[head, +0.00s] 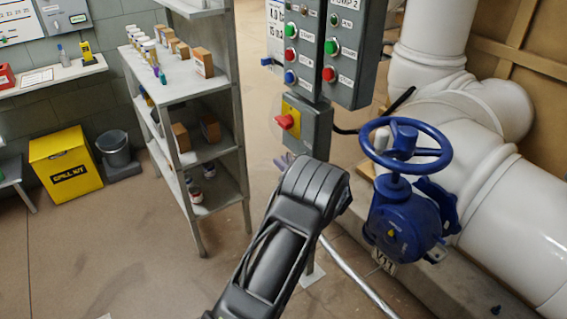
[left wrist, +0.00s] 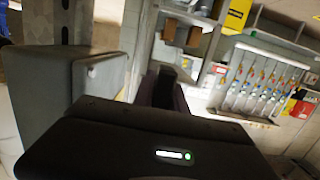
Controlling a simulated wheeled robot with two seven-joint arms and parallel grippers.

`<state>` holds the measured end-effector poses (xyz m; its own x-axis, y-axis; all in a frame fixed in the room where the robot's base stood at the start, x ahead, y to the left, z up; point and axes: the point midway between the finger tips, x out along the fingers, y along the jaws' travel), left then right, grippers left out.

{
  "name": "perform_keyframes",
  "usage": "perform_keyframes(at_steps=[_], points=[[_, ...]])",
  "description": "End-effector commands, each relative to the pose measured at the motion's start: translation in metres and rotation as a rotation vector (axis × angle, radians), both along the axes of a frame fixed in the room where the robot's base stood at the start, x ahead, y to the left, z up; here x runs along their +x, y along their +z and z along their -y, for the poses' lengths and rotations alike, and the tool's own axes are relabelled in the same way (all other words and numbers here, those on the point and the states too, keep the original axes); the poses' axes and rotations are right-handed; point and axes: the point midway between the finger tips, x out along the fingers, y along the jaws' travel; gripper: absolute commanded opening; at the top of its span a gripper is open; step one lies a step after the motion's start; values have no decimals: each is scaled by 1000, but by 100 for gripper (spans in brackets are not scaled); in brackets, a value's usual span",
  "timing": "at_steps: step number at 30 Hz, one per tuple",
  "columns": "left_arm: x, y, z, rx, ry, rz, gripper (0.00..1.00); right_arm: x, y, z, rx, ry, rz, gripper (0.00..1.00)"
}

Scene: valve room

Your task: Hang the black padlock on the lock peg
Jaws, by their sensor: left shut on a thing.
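My left gripper (head: 285,161) reaches in front of the panel post, just below and left of the grey isolator box (head: 317,128) with its yellow plate and red knob. Its tips are mostly hidden behind my wrist. In the left wrist view, the dark fingers (left wrist: 168,88) are shut beside a grey box (left wrist: 100,82). What they hold is dark and mostly hidden, probably the black padlock; its shackle cannot be made out. I cannot pick out the lock peg in either view. My right gripper is not in view.
Grey control boxes with buttons (head: 304,50) hang above the isolator. A blue handwheel valve (head: 403,222) and white pipes (head: 510,225) stand at right. A shelf rack (head: 188,90) stands at left. A board with several coloured items (left wrist: 262,85) shows in the left wrist view.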

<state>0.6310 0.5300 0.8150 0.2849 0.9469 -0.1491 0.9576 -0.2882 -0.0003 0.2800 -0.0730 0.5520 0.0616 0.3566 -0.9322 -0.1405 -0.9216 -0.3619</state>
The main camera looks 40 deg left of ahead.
Motion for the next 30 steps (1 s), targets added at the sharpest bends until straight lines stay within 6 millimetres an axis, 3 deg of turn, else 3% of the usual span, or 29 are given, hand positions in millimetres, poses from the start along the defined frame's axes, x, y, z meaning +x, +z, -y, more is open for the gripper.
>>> perform_keyframes(at_steps=[17, 30], points=[[1, -1, 0, 1, 0, 0, 0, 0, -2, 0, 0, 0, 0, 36], [13, -2, 4, 0, 0, 0, 0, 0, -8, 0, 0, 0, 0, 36]])
